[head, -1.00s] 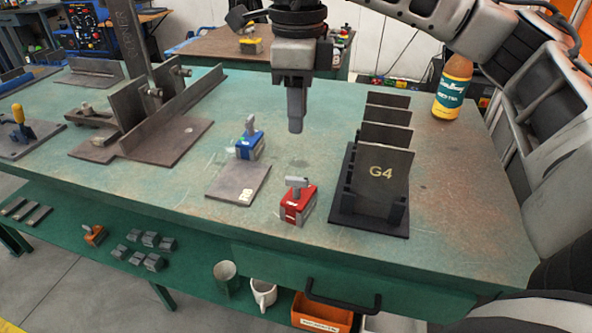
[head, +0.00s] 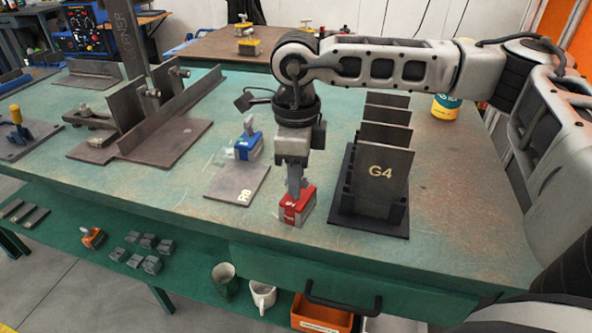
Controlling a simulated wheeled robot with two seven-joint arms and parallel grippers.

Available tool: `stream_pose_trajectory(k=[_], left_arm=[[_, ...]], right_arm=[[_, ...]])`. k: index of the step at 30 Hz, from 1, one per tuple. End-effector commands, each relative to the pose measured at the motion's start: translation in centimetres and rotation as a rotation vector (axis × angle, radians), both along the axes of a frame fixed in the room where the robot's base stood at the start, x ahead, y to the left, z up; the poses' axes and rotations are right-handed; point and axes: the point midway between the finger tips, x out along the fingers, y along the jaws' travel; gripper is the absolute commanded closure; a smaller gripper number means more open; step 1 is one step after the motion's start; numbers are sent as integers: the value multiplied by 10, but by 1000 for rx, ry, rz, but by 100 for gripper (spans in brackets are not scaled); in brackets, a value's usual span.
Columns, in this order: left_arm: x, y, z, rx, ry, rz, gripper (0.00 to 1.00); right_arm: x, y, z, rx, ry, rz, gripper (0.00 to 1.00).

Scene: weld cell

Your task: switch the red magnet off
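The red magnet (head: 297,209) sits on the green table (head: 130,192), left of the black rack. My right gripper (head: 295,190) points straight down right above it, its fingers at the magnet's top. The magnet's grey knob is hidden behind the fingers, so I cannot tell whether they touch or grip it. My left gripper is not in the head view.
A black rack (head: 357,221) holds several dark plates, the front one marked G4 (head: 383,171).

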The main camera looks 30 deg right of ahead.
Motion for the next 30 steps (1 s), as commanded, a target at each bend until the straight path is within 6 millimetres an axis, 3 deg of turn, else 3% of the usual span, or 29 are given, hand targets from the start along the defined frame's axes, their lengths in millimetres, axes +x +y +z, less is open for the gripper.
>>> stream_pose_trajectory(k=[1,4,11,21,30], left_arm=[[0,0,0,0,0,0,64],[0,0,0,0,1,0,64],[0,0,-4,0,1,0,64],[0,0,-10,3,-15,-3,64],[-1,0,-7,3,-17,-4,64]], right_arm=[[0,0,0,0,0,0,75],[0,0,0,0,0,0,100],[0,0,-1,0,1,-28,100],[0,0,-1,1,-1,-340,100],[0,0,1,0,-1,-359,100]])
